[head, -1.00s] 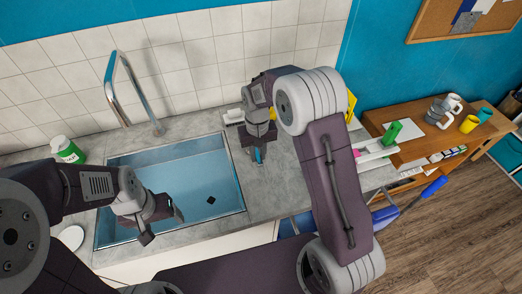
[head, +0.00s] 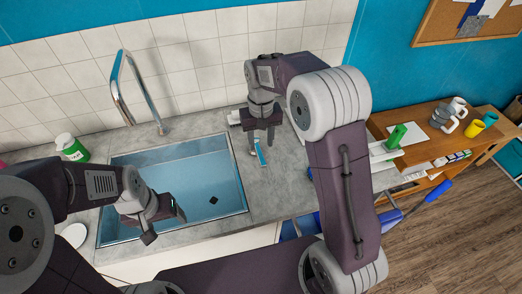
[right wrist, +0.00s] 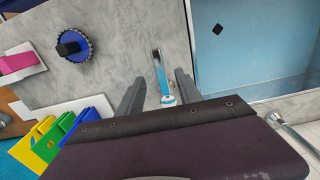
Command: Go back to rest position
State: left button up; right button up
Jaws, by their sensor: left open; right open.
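My left gripper (head: 160,215) hangs over the front part of the sink (head: 225,190), open and empty. My right gripper (head: 260,138) is over the grey counter (head: 275,195), right of the sink, with its fingers pointing down. In the right wrist view its two fingers (right wrist: 159,88) stand apart. A slim blue and white tool (right wrist: 161,78) shows in the gap between them and appears to lie on the counter. It also shows below the right gripper in the head view (head: 260,152). I cannot tell whether the fingers touch it.
A chrome tap (head: 140,90) rises behind the sink. A green and white container (head: 71,148) stands left of it. A round blue and black object (right wrist: 73,46) and coloured pieces (right wrist: 55,132) lie near the right gripper. A wooden side table (head: 415,150) holds mugs (head: 447,117).

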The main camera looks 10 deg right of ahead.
jog(key=shift+r, duration=0.9)
jog(key=s+d+f, duration=0.2)
jog(key=s+f, duration=0.1)
jog(key=s, duration=0.5)
jog(key=s+d+f+t, duration=0.1)
jog(key=s+d+f, duration=0.2)
jog(key=s, duration=0.6)
jog(key=shift+f, duration=0.3)
